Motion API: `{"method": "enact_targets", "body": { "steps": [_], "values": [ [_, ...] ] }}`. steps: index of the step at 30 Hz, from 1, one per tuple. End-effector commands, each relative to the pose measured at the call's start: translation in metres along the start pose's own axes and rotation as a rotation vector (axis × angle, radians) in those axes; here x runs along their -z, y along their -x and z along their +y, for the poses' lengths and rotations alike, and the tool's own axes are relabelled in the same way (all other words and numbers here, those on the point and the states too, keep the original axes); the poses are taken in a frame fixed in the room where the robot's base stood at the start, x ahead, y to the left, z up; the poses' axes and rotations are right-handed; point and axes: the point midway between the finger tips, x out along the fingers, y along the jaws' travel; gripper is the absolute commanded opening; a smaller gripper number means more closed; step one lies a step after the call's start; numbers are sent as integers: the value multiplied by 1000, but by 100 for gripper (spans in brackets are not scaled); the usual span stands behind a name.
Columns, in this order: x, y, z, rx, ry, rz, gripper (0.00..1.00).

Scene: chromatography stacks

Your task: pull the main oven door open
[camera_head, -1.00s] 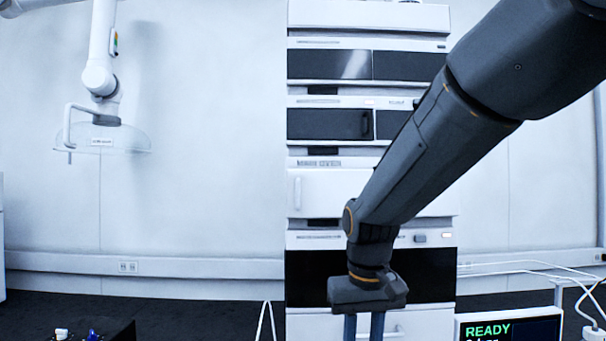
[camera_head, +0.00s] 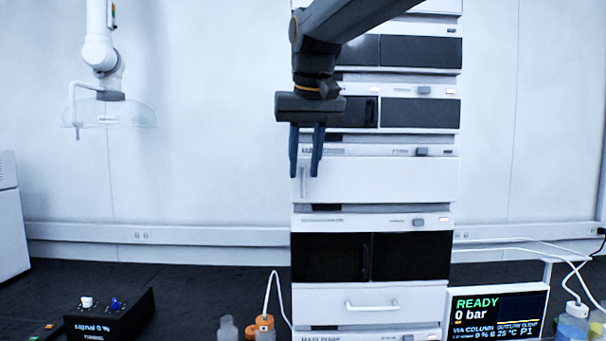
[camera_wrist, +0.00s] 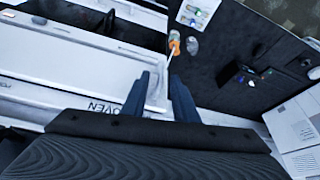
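The oven door (camera_head: 390,180) is a wide white panel in the middle of the instrument stack, and it looks closed. Its upright white handle (camera_head: 304,181) is at the door's left edge. My gripper (camera_head: 304,174) points down in front of that edge, its two dark blue fingers apart, with the handle showing between and just below their tips. In the wrist view the word "OVEN" shows on the white front (camera_wrist: 75,75), left of my open gripper (camera_wrist: 160,85). I cannot tell whether the fingers touch the handle.
A black-fronted module (camera_head: 410,256) and a white drawer with a bar handle (camera_head: 372,304) are below. A READY screen (camera_head: 498,310) is at the lower right. Orange-capped bottles (camera_head: 264,326) and a black signal box (camera_head: 108,318) stand on the dark bench at left.

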Motion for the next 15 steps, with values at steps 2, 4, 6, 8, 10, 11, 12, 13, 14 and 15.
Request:
{"method": "enact_targets", "body": {
  "steps": [2,4,6,8,10,11,12,13,14,15],
  "values": [
    [-1,-11,0,0,0,-3,26],
    [-1,-20,0,0,0,-3,26],
    [0,-27,0,0,0,-2,26],
    [0,-30,0,0,0,-1,26],
    [0,-33,0,0,0,0,26],
    [0,-34,0,0,0,0,26],
    [0,-34,0,0,0,0,26],
    [0,-34,0,0,0,1,26],
    [0,-35,0,0,0,1,26],
    [0,-35,0,0,0,1,26]
  ]
}}
